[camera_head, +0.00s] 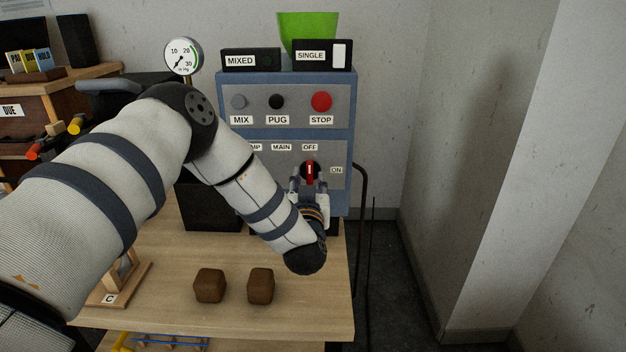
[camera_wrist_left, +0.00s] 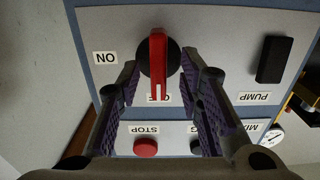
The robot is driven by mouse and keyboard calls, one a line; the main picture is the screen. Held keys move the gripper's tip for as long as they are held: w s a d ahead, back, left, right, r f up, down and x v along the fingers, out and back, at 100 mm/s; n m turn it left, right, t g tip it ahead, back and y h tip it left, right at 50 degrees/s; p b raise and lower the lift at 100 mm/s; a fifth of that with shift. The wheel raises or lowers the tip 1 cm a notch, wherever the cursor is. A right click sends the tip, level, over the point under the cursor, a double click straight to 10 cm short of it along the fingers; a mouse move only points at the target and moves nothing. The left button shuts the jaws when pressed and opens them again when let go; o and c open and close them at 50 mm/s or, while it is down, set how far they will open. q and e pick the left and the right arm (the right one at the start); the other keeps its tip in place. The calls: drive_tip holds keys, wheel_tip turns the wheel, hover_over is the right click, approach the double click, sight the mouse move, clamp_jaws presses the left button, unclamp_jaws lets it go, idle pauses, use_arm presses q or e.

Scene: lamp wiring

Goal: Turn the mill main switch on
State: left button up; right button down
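The main switch is a red handle on a black round base (camera_head: 310,171) on the blue mill panel. It stands upright, pointing at the OFF label (camera_head: 310,147); the ON label (camera_head: 336,170) is to its right. In the left wrist view, which is upside down, the red handle (camera_wrist_left: 158,62) has its white-marked end at the partly hidden OFF label. My left gripper (camera_head: 309,184) is in front of the switch. Its fingertips (camera_wrist_left: 158,72) are open, one on each side of the handle, with gaps visible. My right gripper is not in view.
Above the switch are the MIX, PUG and red STOP (camera_head: 321,102) buttons. The black pump switch (camera_wrist_left: 271,59) is beside the main switch. Two brown blocks (camera_head: 209,286) (camera_head: 261,286) lie on the wooden table (camera_head: 190,325). A black cable (camera_head: 364,240) hangs right of the panel.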

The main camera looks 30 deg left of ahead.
use_arm(q)
drive_tip(key=shift+x, duration=0.8)
drive_tip(key=shift+d, duration=0.1)
drive_tip(key=shift+c, duration=0.5)
clamp_jaws()
